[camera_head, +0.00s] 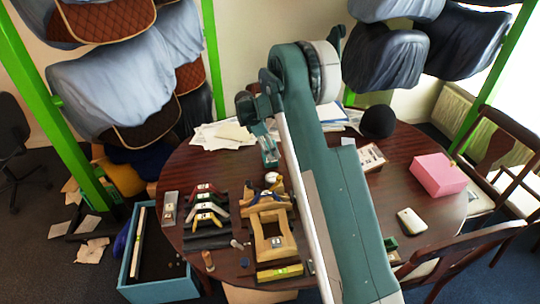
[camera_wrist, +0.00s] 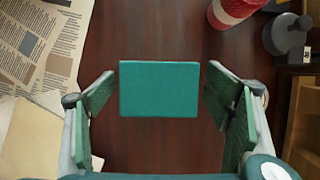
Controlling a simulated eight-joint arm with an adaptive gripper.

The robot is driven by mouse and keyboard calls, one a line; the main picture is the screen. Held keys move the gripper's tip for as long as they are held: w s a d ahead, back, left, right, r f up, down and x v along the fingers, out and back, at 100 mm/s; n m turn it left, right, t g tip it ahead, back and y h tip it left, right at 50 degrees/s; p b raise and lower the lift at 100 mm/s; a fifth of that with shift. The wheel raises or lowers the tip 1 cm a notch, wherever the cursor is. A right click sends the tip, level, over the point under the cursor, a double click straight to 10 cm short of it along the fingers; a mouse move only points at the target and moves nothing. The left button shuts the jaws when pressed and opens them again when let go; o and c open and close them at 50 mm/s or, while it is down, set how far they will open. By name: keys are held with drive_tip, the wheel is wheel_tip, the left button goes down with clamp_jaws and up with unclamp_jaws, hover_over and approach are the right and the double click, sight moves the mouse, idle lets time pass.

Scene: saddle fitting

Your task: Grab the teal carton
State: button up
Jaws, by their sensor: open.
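The teal carton (camera_wrist: 159,89) shows in the wrist view as a flat-topped rectangular box on the dark wooden table. It lies upper middle of the picture, between the two fingers and apart from both. My gripper (camera_wrist: 160,80) is open and empty, with one finger on each side of the carton. In the head view my gripper (camera_head: 270,150) hangs over the table left of my large arm link. I cannot clearly tell the carton from my teal gripper there.
Papers (camera_wrist: 45,50) lie left of the carton. A red-and-white item (camera_wrist: 235,10), a grey knobbed object (camera_wrist: 286,34) and a wooden frame (camera_wrist: 303,120) stand to the right. In the head view, a pink box (camera_head: 438,175) and a black round object (camera_head: 377,121) stand on the table's right half.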

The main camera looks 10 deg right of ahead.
drive_tip(key=shift+d+f, duration=0.1)
drive_tip(key=shift+f, duration=0.1)
drive_tip(key=shift+b+x, duration=0.4)
drive_tip(key=shift+x, duration=2.1)
drive_tip(key=c, duration=1.1)
